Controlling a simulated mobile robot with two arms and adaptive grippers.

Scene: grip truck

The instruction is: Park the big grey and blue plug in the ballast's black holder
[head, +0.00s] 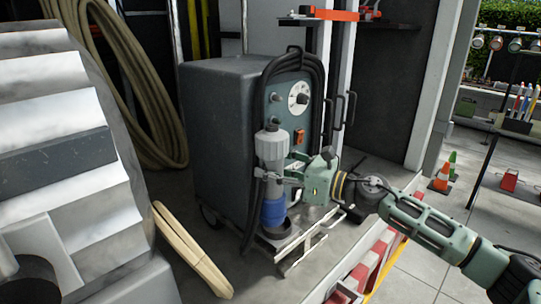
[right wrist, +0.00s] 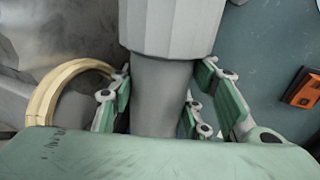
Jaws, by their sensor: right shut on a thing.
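The big grey and blue plug (head: 271,148) is upright in front of the ballast (head: 217,130), a dark box on wheels with a dial panel. Its pale grey part is on top and its blue end points down. My right gripper (head: 268,175) is shut on the plug's narrower grey middle. In the right wrist view the grey plug (right wrist: 160,95) stands between the fingers (right wrist: 160,110). The black holder (head: 283,238) is low at the ballast's front, right under the blue end. I cannot tell whether the blue end is inside it or just above. My left gripper is not in view.
Black cable (head: 319,80) hangs looped over the ballast's front. A pale metal frame (head: 310,232) juts out at its foot. A tan hose loop (head: 187,250) lies at left, and a thick coiled hose (head: 140,90) hangs behind.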

